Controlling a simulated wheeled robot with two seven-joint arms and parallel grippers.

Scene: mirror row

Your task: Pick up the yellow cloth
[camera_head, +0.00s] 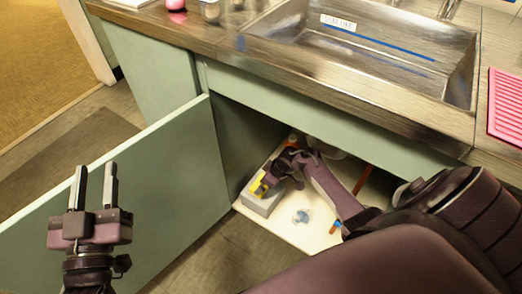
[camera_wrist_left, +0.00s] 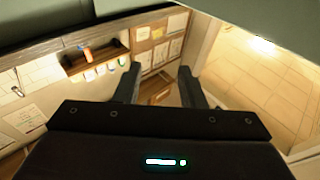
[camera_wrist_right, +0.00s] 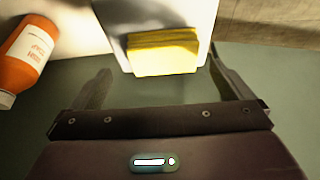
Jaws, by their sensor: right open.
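The yellow cloth (camera_head: 257,187) lies on a pale grey box (camera_head: 258,206) inside the open cabinet under the sink. In the right wrist view the folded cloth (camera_wrist_right: 163,52) is just ahead of my right gripper (camera_wrist_right: 166,84), whose fingers are spread wide with nothing between them. In the head view my right gripper (camera_head: 272,182) is at the box, and partly covers the cloth. My left gripper (camera_head: 96,172) is open, empty and upright in front of the green cabinet door, away from the cloth.
The open green door (camera_head: 170,170) stands left of the cabinet. An orange bottle (camera_wrist_right: 28,50) with a white label is left of the cloth in the right wrist view. A small pale item (camera_head: 301,216) lies on the cabinet floor. The sink (camera_head: 370,60) and counter are above.

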